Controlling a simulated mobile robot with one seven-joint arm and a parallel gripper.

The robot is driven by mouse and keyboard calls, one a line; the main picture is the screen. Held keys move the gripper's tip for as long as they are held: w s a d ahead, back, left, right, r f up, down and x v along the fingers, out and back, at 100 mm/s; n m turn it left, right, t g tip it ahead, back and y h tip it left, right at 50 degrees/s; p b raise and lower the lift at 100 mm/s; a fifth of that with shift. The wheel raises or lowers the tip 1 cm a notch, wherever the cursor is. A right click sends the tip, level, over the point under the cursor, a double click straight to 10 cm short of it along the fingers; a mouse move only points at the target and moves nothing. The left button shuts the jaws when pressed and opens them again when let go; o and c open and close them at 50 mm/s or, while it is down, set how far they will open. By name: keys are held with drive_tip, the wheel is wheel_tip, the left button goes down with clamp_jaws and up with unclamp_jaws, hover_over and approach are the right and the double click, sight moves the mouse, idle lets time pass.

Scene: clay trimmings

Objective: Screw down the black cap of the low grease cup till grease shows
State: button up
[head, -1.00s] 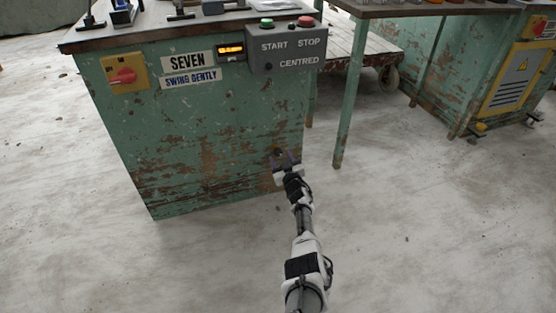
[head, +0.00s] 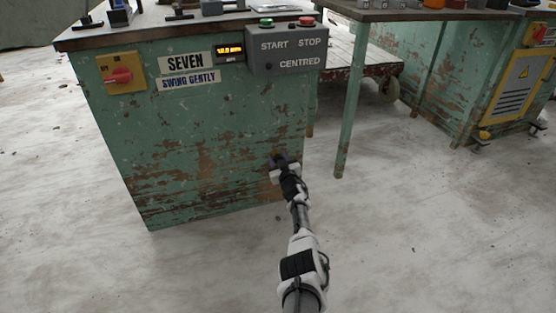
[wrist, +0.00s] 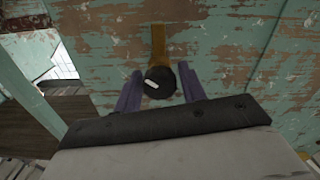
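The black cap (wrist: 158,84) of the grease cup shows in the wrist view as a dark round knob with a short white mark. It sits at the end of a brass-coloured piece (wrist: 158,43) against the worn green cabinet side. My gripper (wrist: 160,78) has its two purple fingers on either side of the cap, with narrow gaps between them and it. The gripper looks open. In the head view my gripper (head: 280,160) is low at the cabinet's front right edge and largely hides the cup. No grease is visible.
The green cabinet (head: 190,130) carries a START/STOP box (head: 287,50), a small display (head: 230,50) and a yellow panel with a red switch (head: 122,74). A table leg (head: 348,110) stands to the right. The floor in front is clear.

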drive_tip(key=c, duration=0.6)
drive_tip(key=shift+c, duration=0.2)
drive_tip(key=shift+m, duration=0.3)
drive_tip(key=m, duration=0.2)
drive_tip(key=shift+m, duration=0.4)
drive_tip(key=m, duration=0.4)
drive_tip(key=shift+m, duration=0.3)
drive_tip(key=m, duration=1)
drive_tip(key=shift+f+m, duration=0.1)
drive_tip(key=shift+m, duration=0.3)
